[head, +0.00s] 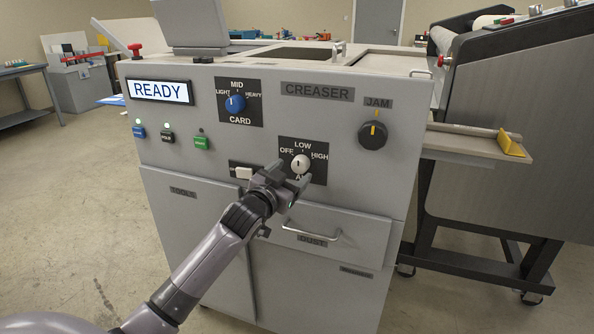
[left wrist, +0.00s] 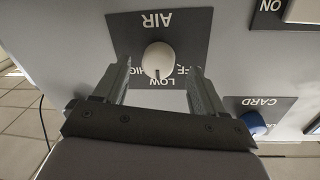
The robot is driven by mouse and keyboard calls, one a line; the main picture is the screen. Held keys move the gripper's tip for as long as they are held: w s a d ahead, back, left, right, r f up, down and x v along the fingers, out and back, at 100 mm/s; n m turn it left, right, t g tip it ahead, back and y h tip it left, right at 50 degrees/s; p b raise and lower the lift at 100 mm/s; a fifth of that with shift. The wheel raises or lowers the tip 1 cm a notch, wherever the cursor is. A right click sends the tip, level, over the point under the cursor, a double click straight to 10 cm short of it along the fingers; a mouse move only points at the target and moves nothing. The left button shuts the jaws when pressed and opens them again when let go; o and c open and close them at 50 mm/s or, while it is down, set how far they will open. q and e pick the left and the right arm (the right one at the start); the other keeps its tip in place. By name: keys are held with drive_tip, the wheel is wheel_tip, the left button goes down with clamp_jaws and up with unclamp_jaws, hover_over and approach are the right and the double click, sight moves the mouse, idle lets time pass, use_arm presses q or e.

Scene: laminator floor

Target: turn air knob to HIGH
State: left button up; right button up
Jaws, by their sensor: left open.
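The air knob (head: 300,163) is a small white dial on a dark plate marked OFF, LOW and HIGH, on the front of the grey creaser. Its mark appears to point up at LOW. My left gripper (head: 288,176) is open just in front of the knob, at its lower left in the head view, and hides part of the AIR label. In the left wrist view, which is upside down, the knob (left wrist: 158,60) shows between the two spread fingers. I see no finger touching it. My right gripper is not in view.
A blue card knob (head: 235,104) sits above left, and a black jam knob (head: 373,134) to the right. A white rocker switch (head: 243,172) is close to my gripper's left. A drawer handle (head: 312,236) sticks out below. A READY display (head: 160,91) is upper left.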

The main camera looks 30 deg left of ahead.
sight(300, 165)
use_arm(q)
drive_tip(key=shift+w+a, duration=0.15)
drive_tip(key=shift+w, duration=1.2)
drive_tip(key=c, duration=1.1)
drive_tip(key=shift+o, duration=0.3)
